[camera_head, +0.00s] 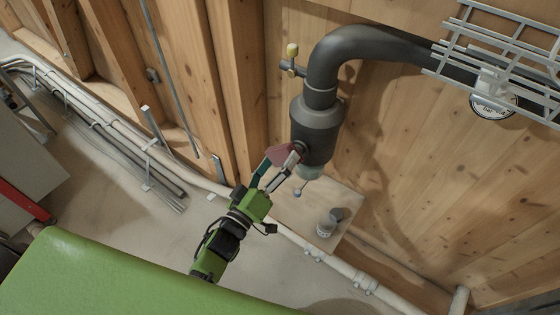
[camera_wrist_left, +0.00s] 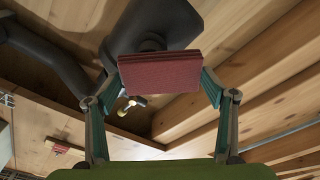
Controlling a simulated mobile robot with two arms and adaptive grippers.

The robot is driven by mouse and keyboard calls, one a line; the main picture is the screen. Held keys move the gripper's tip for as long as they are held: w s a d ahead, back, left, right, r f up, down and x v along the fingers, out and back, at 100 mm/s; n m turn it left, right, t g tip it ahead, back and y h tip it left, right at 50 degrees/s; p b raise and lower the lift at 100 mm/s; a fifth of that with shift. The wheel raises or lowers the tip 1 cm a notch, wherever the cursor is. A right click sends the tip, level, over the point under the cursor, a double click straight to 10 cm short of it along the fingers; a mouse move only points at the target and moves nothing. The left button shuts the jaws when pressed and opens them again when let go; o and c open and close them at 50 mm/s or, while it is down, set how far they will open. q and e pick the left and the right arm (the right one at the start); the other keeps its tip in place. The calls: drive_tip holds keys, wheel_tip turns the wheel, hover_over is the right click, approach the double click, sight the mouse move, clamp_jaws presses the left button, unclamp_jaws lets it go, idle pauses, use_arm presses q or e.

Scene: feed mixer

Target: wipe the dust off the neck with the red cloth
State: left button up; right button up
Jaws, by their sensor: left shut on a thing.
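My left gripper (camera_head: 284,160) is shut on the red cloth (camera_head: 276,154), which looks folded and flat. In the left wrist view the cloth (camera_wrist_left: 160,73) lies across between the two fingers. It is right beside the lower part of the dark grey pipe fitting (camera_head: 316,125); I cannot tell whether it touches. A pale grey-green section (camera_head: 311,172) shows at the bottom of this fitting. I cannot tell for sure which section is the neck, and dust is not clearly visible. My right gripper is not in view.
A valve with a yellow handle (camera_head: 291,50) sticks out left of the pipe bend. A wire cable tray (camera_head: 500,45) is at the upper right. Light pipes (camera_head: 335,265) run low along the wooden wall.

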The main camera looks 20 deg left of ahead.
use_arm(q)
drive_tip(key=shift+a+p+v, duration=0.1)
drive_tip(key=shift+p+v, duration=0.25)
drive_tip(key=shift+v, duration=1)
drive_tip(key=shift+a+p+v, duration=0.15)
drive_tip(key=shift+p+v, duration=0.2)
drive_tip(key=shift+v, duration=1.05)
drive_tip(key=shift+r, duration=0.2)
drive_tip(key=shift+p+v, duration=0.65)
drive_tip(key=shift+v, duration=0.8)
drive_tip(key=shift+a+r, duration=0.15)
